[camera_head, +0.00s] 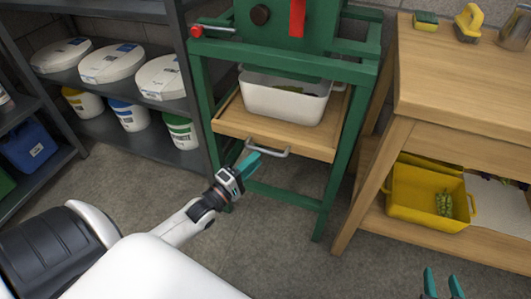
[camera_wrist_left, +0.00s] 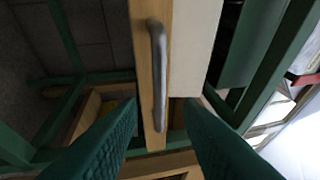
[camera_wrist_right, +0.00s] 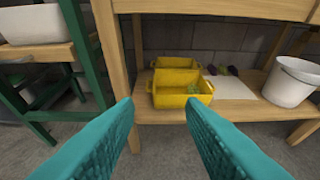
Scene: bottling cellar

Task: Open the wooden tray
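The wooden tray (camera_head: 228,121) is a flat board set in the green metal frame (camera_head: 205,85), with a white tub (camera_head: 283,99) standing on it. A grey metal handle (camera_head: 268,150) is fixed to its front edge. My left gripper (camera_head: 249,164) is just in front of the handle, near its left end. In the left wrist view the handle (camera_wrist_left: 158,75) lies ahead between the two spread fingers (camera_wrist_left: 160,108), which do not visibly touch it. My right gripper (camera_head: 442,284) is open and empty, low at the right. Its fingers also show in the right wrist view (camera_wrist_right: 160,112).
A wooden workbench (camera_head: 460,85) stands close to the right of the frame, with yellow crates (camera_head: 425,212) on its lower shelf. A dark shelf rack (camera_head: 105,85) with white-lidded buckets stands at the left. The floor (camera_head: 265,225) before the tray is clear.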

